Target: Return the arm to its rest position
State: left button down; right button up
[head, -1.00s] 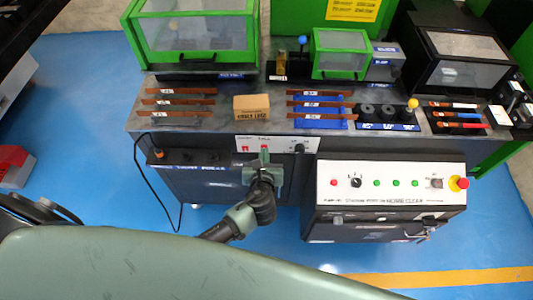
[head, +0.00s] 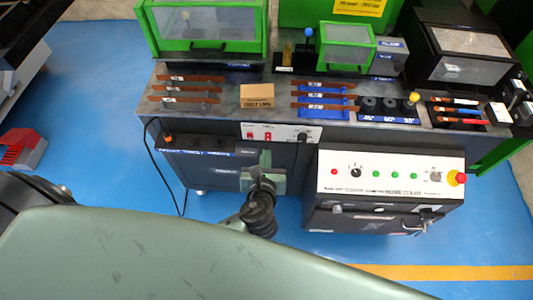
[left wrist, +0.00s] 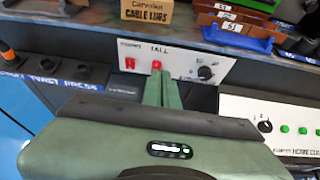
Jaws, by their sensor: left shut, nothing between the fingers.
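My left gripper (head: 262,168) is in front of the bench front, a little below the white switch panel (head: 284,133). In the left wrist view its green fingers (left wrist: 161,75) are together and empty. Their tips overlap the lower part of the panel in that view, just under a red switch (left wrist: 157,66). In the head view both red switches on the panel are visible and clear of the fingers. My left forearm is partly hidden behind my own green body shell. My right gripper is in neither view.
A white control box (head: 390,175) with a red emergency stop (head: 456,178) stands right of the gripper. The bench (head: 225,118) holds copper bars, a cardboard box (head: 257,95) and green-framed machines. A black cable (head: 165,185) hangs at left. Blue floor is open at left.

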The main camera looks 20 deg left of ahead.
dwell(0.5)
pick_arm(q)
jog(key=s+a+f+n+g+h, duration=0.15)
jog(key=s+f+n, duration=0.25)
jog(key=f, duration=0.4)
jog(key=s+a+f+n+g, duration=0.1)
jog(key=s+f+n+g, duration=0.2)
jog(key=f, duration=0.6)
jog(key=s+a+f+n+g+h, duration=0.15)
jog(key=s+f+n, duration=0.25)
jog(key=f, duration=0.4)
jog(key=s+a+f+n+g, duration=0.1)
jog(key=s+f+n, duration=0.4)
jog(key=s, duration=0.3)
jog(key=s+a+f+n+g, duration=0.2)
jog(key=s+f+n, duration=0.3)
jog(key=s+n, duration=0.3)
jog(key=s+a+f+n+g, duration=0.1)
jog(key=s+f+n+g, duration=0.1)
jog(key=s+f+n, duration=0.3)
jog(key=s+n, duration=0.1)
jog(key=s, duration=0.3)
jog(key=shift+s+a+f+h, duration=0.3)
jog(key=shift+s+a, duration=0.05)
